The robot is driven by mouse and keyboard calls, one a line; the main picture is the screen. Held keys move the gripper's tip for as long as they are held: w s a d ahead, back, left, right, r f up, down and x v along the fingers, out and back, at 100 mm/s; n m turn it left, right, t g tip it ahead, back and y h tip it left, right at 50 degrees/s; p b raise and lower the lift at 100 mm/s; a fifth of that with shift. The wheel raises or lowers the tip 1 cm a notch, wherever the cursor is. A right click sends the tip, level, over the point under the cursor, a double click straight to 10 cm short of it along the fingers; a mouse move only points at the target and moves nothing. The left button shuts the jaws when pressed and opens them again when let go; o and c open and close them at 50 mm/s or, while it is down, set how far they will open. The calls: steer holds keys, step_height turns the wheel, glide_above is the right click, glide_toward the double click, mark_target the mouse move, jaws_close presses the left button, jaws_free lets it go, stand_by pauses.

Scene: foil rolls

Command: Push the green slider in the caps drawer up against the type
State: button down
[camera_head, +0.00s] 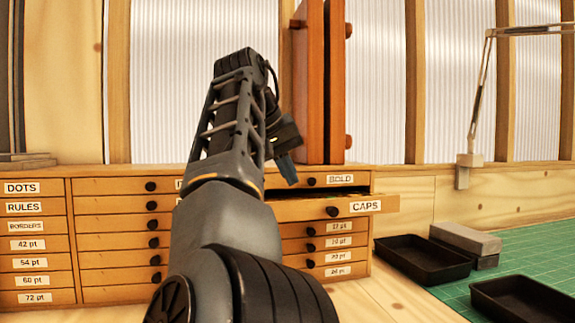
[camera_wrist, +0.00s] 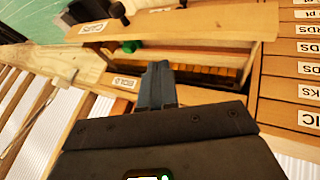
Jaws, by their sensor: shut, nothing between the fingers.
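The caps drawer (camera_head: 300,209) is pulled out of the cabinet below the bold drawer; its front also shows in the wrist view (camera_wrist: 200,25). The green slider (camera_wrist: 131,46) is inside it, near the labelled end, left of my fingers in the wrist view. Yellow-brown type (camera_wrist: 215,73) lies in the drawer on the other side of my fingers. My gripper (camera_wrist: 158,66) is shut and empty, its tips at the drawer opening between slider and type. I cannot tell how deep they reach.
The bold drawer (camera_head: 325,180) sits just above the caps drawer. Other closed drawers (camera_head: 115,205) fill the cabinet. A brown wooden upright piece (camera_head: 320,85) stands on top. Black trays (camera_head: 425,258) and a grey block (camera_head: 465,240) lie on the right of the bench.

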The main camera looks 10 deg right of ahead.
steer(key=x, duration=0.5)
steer(key=shift+f, duration=0.1)
steer(key=d, duration=0.3)
steer(key=shift+w+d+f+p, duration=0.15)
steer(key=shift+d+p, duration=0.05)
steer(key=shift+p, duration=0.1)
steer(key=shift+d, duration=0.5)
steer(key=d+p, duration=0.1)
steer(key=d, duration=0.1)
steer(key=shift+d+p, duration=0.3)
steer(key=shift+p, duration=0.05)
steer(key=shift+d, duration=0.3)
steer(key=shift+a, duration=0.1)
